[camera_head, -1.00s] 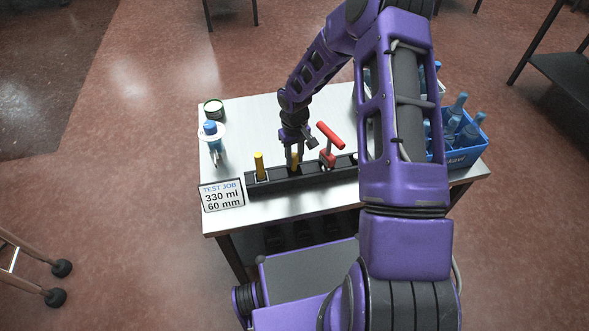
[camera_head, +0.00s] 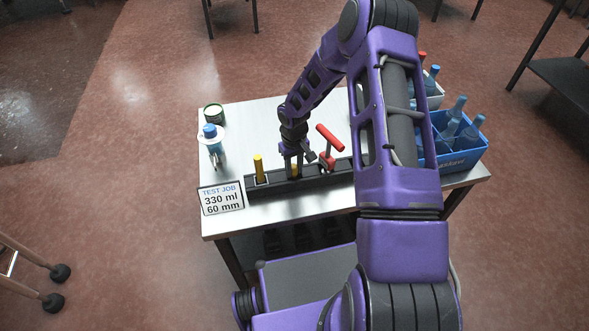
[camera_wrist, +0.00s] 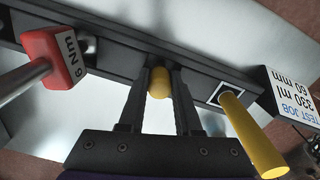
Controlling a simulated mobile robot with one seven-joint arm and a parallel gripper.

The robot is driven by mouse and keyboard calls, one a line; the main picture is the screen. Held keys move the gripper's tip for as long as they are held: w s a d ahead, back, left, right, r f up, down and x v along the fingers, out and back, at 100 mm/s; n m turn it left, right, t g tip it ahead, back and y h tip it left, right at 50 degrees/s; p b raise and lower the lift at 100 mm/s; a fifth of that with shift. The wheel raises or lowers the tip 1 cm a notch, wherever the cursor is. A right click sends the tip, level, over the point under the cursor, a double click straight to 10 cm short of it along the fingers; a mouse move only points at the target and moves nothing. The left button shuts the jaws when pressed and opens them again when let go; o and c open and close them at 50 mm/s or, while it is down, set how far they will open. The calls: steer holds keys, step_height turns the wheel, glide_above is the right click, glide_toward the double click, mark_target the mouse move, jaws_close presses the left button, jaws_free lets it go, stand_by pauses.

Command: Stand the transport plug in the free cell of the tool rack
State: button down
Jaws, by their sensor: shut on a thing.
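My gripper (camera_head: 293,173) is shut on a yellow cylindrical plug (camera_wrist: 159,83), at the middle of the dark tool rack (camera_head: 325,174). In the wrist view the plug stands between my two fingers (camera_wrist: 159,95) at the rack. Its lower end is hidden, so I cannot tell how deep it sits. A second yellow cylinder (camera_head: 258,167) stands in a rack cell to the left; it also shows in the wrist view (camera_wrist: 250,135), in a square, light-edged cell. A red T-handled tool (camera_head: 328,137) marked 6 Nm stands to the right of my gripper.
A sign reading TEST JOB 330 ml 60 mm (camera_head: 222,198) stands at the table's (camera_head: 265,113) front left. A blue-topped item (camera_head: 210,132) and a dark round tin (camera_head: 213,112) are behind it. A blue crate (camera_head: 462,160) of bottles is at the right.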

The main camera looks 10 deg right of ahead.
mark_target(294, 167)
steer(key=c, duration=0.6)
jaws_free()
steer(key=shift+s+d+f, duration=0.1)
steer(key=shift+s+f, duration=0.05)
steer(key=shift+f, duration=0.35)
steer(key=shift+s+d+f, duration=0.1)
steer(key=shift+f, duration=0.4)
steer(key=shift+w+r+p, duration=0.1)
steer(key=shift+r+p, duration=0.65)
step_height(294, 167, up, 12)
steer(key=p, duration=0.1)
steer(key=shift+w+a, duration=0.2)
